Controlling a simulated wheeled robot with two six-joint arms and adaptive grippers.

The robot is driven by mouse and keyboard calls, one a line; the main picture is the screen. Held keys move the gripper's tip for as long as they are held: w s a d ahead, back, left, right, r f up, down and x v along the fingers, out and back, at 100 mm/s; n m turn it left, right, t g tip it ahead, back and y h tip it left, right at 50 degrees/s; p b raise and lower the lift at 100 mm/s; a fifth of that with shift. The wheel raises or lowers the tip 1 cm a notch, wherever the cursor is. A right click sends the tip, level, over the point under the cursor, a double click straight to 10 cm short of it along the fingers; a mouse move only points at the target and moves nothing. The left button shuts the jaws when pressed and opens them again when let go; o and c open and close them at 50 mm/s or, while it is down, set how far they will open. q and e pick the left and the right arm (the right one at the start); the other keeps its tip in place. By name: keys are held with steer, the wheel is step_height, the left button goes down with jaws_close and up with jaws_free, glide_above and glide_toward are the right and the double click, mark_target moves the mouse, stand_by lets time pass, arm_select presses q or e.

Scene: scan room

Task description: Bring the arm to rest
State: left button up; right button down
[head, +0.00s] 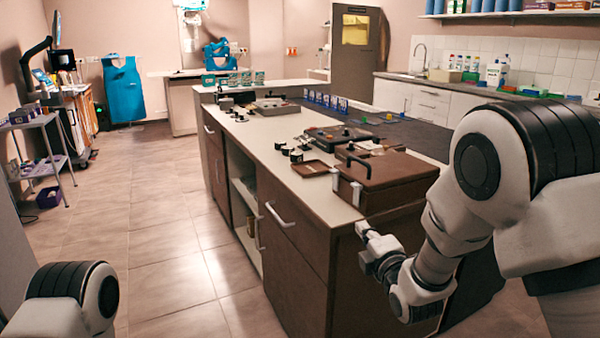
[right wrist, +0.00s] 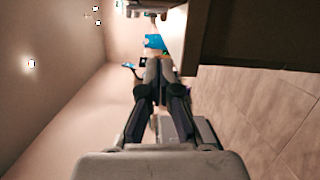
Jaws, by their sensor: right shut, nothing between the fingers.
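My right gripper (head: 364,232) is in the head view at the near corner of the counter island (head: 262,152), beside the brown case on it. In the right wrist view its dark fingers (right wrist: 155,66) are together with nothing between them. My right arm comes in from the right edge, bent at the elbow. Of my left arm only a white and black joint shows at the bottom left. My left gripper is out of the frame.
A brown case (head: 388,186) and a small brown tray (head: 314,169) stand on the island's near end. Drawer handles stick out from the island's side. Tiled floor (head: 140,225) lies open to the left. A shelved cart (head: 42,160) stands at the far left.

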steer(key=s+d+f+m+g, duration=0.1)
steer(key=s+f, duration=0.1)
steer(key=f, duration=0.5)
steer(key=s+d+f+g, duration=0.1)
steer(key=s+f+g, duration=0.1)
steer(key=f, duration=0.5)
steer(key=s+d+f+m+g+h, duration=0.25)
steer(key=s+f+m+g, duration=0.5)
steer(key=s+f, duration=1.35)
steer(key=s+d+f+m+g, duration=0.1)
steer(key=s+f+m+g, duration=0.15)
steer(key=s+m, duration=0.45)
steer(key=s+f+m+g, duration=0.2)
steer(key=s+m+g, duration=0.25)
steer(key=s, duration=0.45)
step_height(320, 180, up, 19)
steer(key=m+p, duration=0.1)
steer(key=p, duration=1.7)
steer(key=shift+p, duration=0.3)
